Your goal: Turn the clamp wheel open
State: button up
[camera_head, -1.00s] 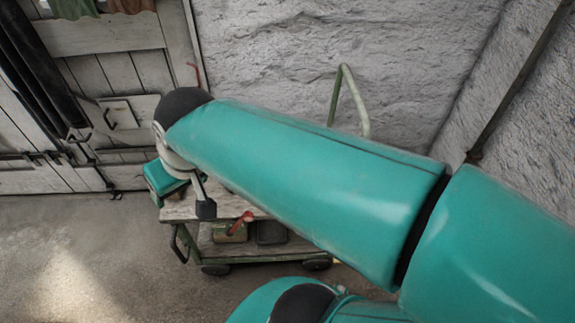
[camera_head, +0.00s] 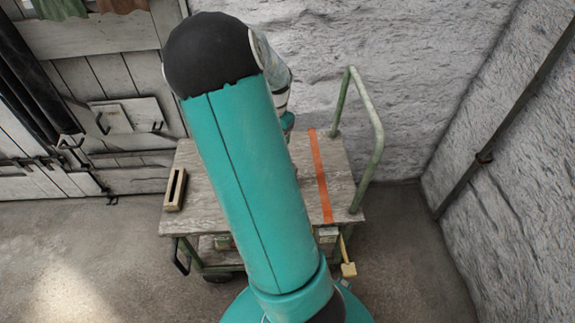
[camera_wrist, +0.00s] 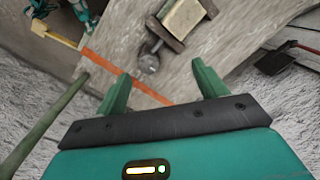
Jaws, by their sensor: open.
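The clamp shows in the wrist view as a dark metal frame (camera_wrist: 165,38) around a pale block, on the wooden cart top. Its round grey wheel (camera_wrist: 149,62) sticks out toward my gripper. My gripper (camera_wrist: 158,82) is open, with two green fingers spread and nothing between them. The wheel lies beyond the fingertips, roughly in line with the gap and nearer the left finger; it appears apart from both. In the head view my arm hides the clamp, its wheel and the gripper.
The wooden cart top (camera_head: 185,215) has an orange stripe (camera_head: 320,180) and a green handle (camera_head: 375,130) at the right. A slotted wooden block (camera_head: 175,189) lies at its left edge. A yellow-headed tool (camera_head: 348,269) juts out below. The rough wall (camera_head: 410,60) stands close behind.

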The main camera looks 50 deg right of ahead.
jog(key=s+d+f+m, duration=0.2)
jog(key=s+d+f, duration=0.1)
jog(key=d+f, duration=0.15)
jog(key=shift+g+h, duration=0.3)
jog(key=shift+g, duration=0.1)
jog(key=f, duration=1.2)
jog(key=shift+w+d+f, duration=0.2)
jog(key=shift+d+f, duration=0.1)
jog(key=shift+d, duration=0.1)
jog(key=shift+c, duration=0.2)
jog(key=c, duration=0.9)
